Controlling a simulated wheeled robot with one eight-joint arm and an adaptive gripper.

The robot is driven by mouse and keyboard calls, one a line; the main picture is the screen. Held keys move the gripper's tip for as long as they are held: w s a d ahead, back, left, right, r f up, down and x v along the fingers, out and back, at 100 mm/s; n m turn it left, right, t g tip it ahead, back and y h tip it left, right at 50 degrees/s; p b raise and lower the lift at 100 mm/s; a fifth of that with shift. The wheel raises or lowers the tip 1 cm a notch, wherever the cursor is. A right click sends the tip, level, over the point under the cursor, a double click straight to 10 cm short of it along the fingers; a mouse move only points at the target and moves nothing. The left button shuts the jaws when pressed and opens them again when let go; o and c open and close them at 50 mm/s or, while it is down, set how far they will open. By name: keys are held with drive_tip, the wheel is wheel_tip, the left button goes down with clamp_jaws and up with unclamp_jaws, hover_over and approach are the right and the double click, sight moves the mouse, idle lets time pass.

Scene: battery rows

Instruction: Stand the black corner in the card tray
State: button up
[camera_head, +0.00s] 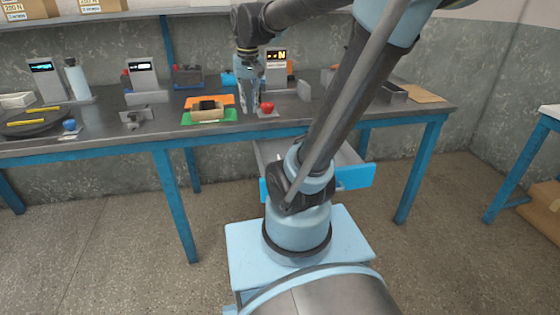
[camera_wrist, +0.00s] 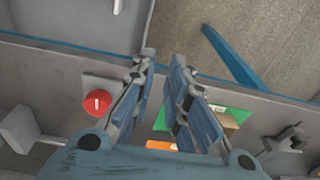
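A small brown card tray (camera_head: 208,115) sits on a green mat (camera_head: 222,118) on the workbench, left of my gripper. A black piece (camera_head: 207,104) shows at the tray's back edge; I cannot tell whether it is in the tray or behind it, or whether it is the corner. My gripper (camera_head: 249,110) points down over the bench, right of the tray. In the wrist view my gripper (camera_wrist: 163,56) has its two fingers apart with nothing between them. There the card tray (camera_wrist: 228,125) is partly visible right of the fingers, and the black piece cannot be made out.
A red knob (camera_head: 267,106) on a grey plate stands just right of my gripper. An orange mat (camera_head: 209,99) lies behind the tray. A grey fixture (camera_head: 134,117) stands to the left. A blue-fronted drawer (camera_head: 352,178) is open below the bench's front edge.

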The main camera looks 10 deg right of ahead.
drive_tip(key=s+d+f, duration=0.3)
drive_tip(key=s+f, duration=0.4)
drive_tip(key=s+d+f+t, duration=0.1)
drive_tip(key=s+d+f, duration=0.3)
drive_tip(key=s+f, duration=0.3)
drive_tip(key=shift+s+f, duration=0.25)
drive_tip(key=shift+s, duration=0.2)
drive_tip(key=shift+s, duration=0.15)
